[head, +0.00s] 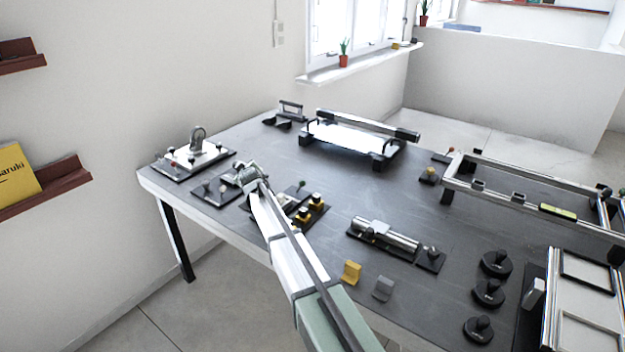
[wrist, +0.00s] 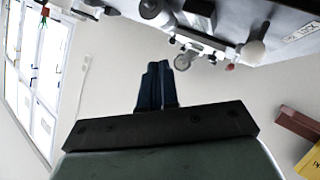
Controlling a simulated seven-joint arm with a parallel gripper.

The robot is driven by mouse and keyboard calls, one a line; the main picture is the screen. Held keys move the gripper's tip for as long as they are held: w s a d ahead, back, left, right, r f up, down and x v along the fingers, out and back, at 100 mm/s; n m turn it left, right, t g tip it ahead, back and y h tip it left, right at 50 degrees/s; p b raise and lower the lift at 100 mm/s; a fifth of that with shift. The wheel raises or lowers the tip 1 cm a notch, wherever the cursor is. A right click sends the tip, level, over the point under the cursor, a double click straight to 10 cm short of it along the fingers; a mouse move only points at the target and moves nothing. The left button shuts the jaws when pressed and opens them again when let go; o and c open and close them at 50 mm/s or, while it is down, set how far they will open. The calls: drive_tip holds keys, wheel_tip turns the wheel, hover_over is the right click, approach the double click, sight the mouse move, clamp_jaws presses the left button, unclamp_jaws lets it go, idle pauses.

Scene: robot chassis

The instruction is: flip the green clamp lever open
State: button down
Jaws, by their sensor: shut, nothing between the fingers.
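I cannot make out a clearly green clamp lever in either view. In the head view, a plate fixture (head: 211,157) with an upright caster wheel (head: 198,139) and small dark knobs lies at the table's far left corner. A smaller dark plate with knobs (head: 209,190) lies in front of it. My gripper (head: 243,174) is just right of these, over the table's left part; its tips are hard to see there. In the wrist view my gripper's dark fingers (wrist: 157,84) are together and empty. The fixture (wrist: 203,43) shows beyond them, upside down, with a gap between.
The dark table (head: 345,195) holds several fixtures. A yellow-green piece (head: 557,211) sits on the rail frame at right. A silver cylinder (head: 386,234), yellow block (head: 351,272) and black knobs (head: 488,292) stand nearer. The table's middle has free room.

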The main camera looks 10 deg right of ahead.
drive_tip(key=w+d+f+m+g+h, duration=0.1)
drive_tip(key=w+d+m+g, duration=0.15)
drive_tip(key=d, duration=0.95)
drive_tip(key=m+g, duration=0.3)
hover_over(301, 186)
drive_tip(key=w, duration=0.4)
drive_tip(key=s+d+r+g+y, duration=0.2)
drive_tip(key=s+d, duration=0.1)
drive_tip(key=d, duration=0.3)
drive_tip(key=s+d+r+m+g+y, duration=0.1)
drive_tip(key=s+d+r+g+y, duration=0.1)
drive_tip(key=d, duration=0.5)
drive_tip(key=shift+s+r+y, duration=0.3)
drive_tip(key=shift+s+r, duration=0.5)
drive_tip(key=shift+r, duration=0.05)
drive_tip(key=shift+m, duration=0.25)
drive_tip(key=x, duration=1)
drive_tip(key=shift+f, duration=0.25)
drive_tip(key=shift+s+a, duration=0.25)
drive_tip(key=shift+a, duration=1.7)
